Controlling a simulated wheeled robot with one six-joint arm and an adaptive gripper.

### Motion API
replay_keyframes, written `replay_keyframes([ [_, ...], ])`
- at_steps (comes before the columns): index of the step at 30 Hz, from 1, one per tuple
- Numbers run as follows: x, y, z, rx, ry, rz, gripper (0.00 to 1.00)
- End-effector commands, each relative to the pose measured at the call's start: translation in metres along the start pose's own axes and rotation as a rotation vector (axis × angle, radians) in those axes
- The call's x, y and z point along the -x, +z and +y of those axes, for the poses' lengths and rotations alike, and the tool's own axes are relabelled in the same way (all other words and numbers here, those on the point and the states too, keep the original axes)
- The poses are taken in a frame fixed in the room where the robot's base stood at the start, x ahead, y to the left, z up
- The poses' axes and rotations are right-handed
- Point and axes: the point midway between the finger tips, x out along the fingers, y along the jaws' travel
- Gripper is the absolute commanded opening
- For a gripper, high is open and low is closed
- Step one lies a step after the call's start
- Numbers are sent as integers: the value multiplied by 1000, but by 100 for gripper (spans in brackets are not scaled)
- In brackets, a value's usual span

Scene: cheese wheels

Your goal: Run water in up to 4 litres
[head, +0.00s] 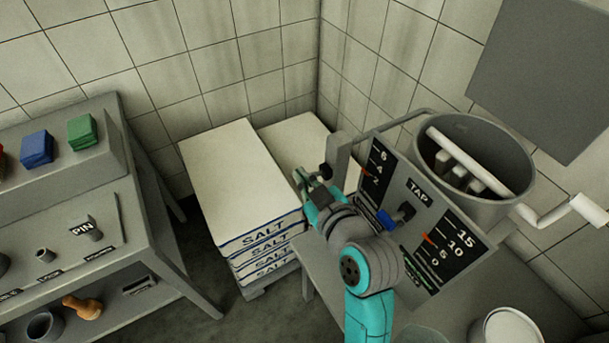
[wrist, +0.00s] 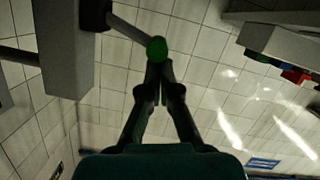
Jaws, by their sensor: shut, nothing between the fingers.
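The grey panel marked TAP (head: 418,190) stands in front of a round grey vat (head: 490,140) in the head view. Its left scale (head: 376,170) reads 6, 4, 2, with a red mark beside it; the exact level is unclear. Its right scale (head: 450,248) reads 15 down to 0, with an orange pointer near the lower numbers. A blue handle (head: 385,218) sits below the TAP label. My gripper (head: 312,178) is left of the panel. In the wrist view its fingers (wrist: 157,72) are shut and empty, with a green knob (wrist: 157,48) on a grey rod at their tips; contact is unclear.
Salt sacks (head: 240,180) are stacked left of my arm. A grey workbench (head: 60,220) with a PIN label and coloured blocks stands further left. A white-handled crank (head: 570,212) sticks out right of the vat. A pale round container (head: 505,328) stands at the lower right.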

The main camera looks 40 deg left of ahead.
Motion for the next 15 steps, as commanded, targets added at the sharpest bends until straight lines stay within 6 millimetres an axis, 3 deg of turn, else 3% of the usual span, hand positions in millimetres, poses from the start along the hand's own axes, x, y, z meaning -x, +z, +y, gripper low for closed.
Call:
replay_keyframes([
  [15, -5, 20, -18, 307, 74, -2, 0],
])
